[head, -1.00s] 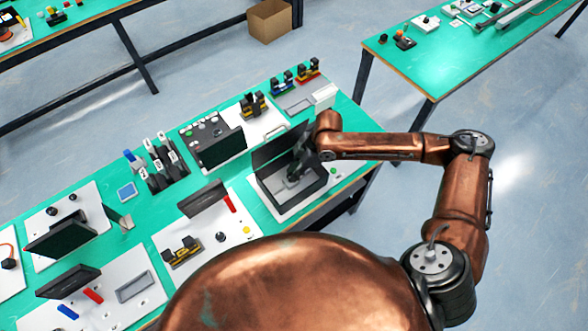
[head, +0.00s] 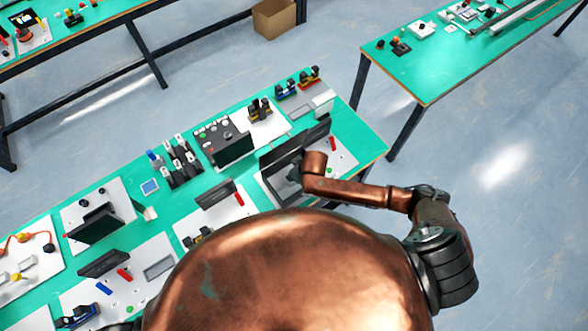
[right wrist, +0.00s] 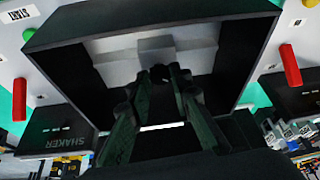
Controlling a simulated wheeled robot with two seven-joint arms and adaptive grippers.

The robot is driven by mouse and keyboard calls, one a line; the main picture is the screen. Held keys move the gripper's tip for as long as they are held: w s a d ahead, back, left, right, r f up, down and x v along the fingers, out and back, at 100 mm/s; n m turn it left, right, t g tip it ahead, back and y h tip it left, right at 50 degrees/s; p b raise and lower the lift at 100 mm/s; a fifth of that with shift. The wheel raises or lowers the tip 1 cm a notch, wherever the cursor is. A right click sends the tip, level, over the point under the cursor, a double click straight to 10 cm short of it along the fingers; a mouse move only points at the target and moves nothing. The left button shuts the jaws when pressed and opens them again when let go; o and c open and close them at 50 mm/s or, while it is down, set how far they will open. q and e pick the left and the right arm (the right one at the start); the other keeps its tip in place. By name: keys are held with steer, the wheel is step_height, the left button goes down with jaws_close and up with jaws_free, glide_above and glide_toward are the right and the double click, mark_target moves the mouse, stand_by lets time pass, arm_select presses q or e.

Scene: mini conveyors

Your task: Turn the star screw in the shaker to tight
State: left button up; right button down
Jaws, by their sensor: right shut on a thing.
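The shaker (right wrist: 55,30) is an open black box with a light grey inside, and it fills the upper right wrist view. It also shows in the head view (head: 270,188), on a white plate. My right gripper (right wrist: 160,75) reaches into the box with its fingertips close together. It is shut on a small dark thing, most likely the star screw, which the fingers hide almost fully. I cannot tell the screw's shape or how far it is turned. In the head view my right wrist covers that spot. My left gripper is not in view.
A black-fronted control box (head: 234,150) stands left of the shaker on the crowded green table (head: 362,150).

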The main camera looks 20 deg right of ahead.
steer(key=m+p, duration=0.1)
steer(key=m+h+p, duration=0.1)
steer(key=m+p, duration=0.2)
steer(key=shift+s+a+r+m+t+h+p, duration=0.15)
steer(key=shift+s+a+m+t+h+p, duration=0.05)
steer(key=shift+a+m+t+h+p, duration=0.1)
steer(key=shift+a+m+h+p, duration=0.1)
steer(key=shift+m+h+p, duration=0.5)
steer(key=shift+m, duration=0.6)
steer(key=shift+w+m+h+p, duration=0.1)
steer(key=shift+m+h+p, duration=0.3)
steer(key=shift+m, duration=0.7)
steer(key=c, duration=1.7)
jaws_free()
steer(key=shift+c, duration=0.2)
